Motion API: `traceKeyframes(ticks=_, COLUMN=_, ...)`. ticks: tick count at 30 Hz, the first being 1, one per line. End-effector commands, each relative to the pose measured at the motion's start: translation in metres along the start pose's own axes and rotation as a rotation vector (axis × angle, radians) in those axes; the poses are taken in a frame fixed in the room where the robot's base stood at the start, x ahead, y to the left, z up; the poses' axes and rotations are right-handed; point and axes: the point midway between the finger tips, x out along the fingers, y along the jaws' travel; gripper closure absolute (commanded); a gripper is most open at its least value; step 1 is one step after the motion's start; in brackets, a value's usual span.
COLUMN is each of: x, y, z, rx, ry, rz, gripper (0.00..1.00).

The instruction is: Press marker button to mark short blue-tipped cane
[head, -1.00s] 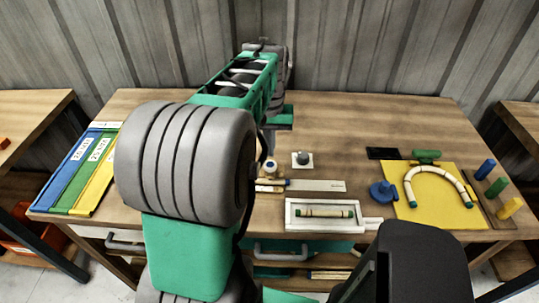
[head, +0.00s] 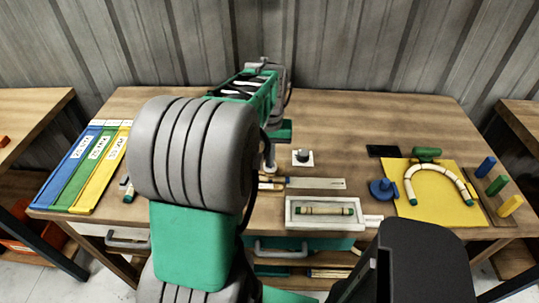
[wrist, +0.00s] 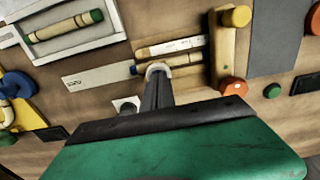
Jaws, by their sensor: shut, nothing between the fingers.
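My gripper (head: 270,168) is shut and points down near the middle of the table. In the wrist view its fingertips (wrist: 157,72) are at a small round white piece (wrist: 158,67), likely the marker button; whether they press it I cannot tell. In the head view my gripper hides that piece. A short pale cane with a dark blue tip (wrist: 180,60) lies just beyond the fingertips, by the end of the metal ruler (wrist: 95,78). Another pale cane (wrist: 170,46) lies parallel to it. In the head view my arm partly covers these canes.
A white tray (head: 291,222) holds a green-tipped cane (head: 325,211). A grey knob on a white base (head: 302,156) stands close right of my gripper. A yellow board (head: 430,205) with a bent cane lies right. Blue, green and yellow strips (head: 78,170) lie left.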

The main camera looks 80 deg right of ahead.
Motion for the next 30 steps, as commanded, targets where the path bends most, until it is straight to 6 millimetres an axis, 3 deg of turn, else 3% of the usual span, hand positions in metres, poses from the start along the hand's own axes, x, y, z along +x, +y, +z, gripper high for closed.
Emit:
traceKeyframes(ticks=3, x=0.01, y=-0.001, z=0.004, rx=0.0, ry=-0.016, rz=-0.002, gripper=1.0)
traceKeyframes(ticks=8, x=0.0, y=-0.001, z=0.005, rx=-0.002, ry=-0.017, rz=-0.002, gripper=1.0)
traceKeyframes(ticks=24, x=-0.119, y=-0.004, z=0.001, rx=-0.01, ry=0.003, rz=0.0, gripper=1.0)
traceKeyframes(ticks=30, x=-0.14, y=-0.004, z=0.001, rx=-0.01, ry=0.002, rz=0.0, gripper=1.0)
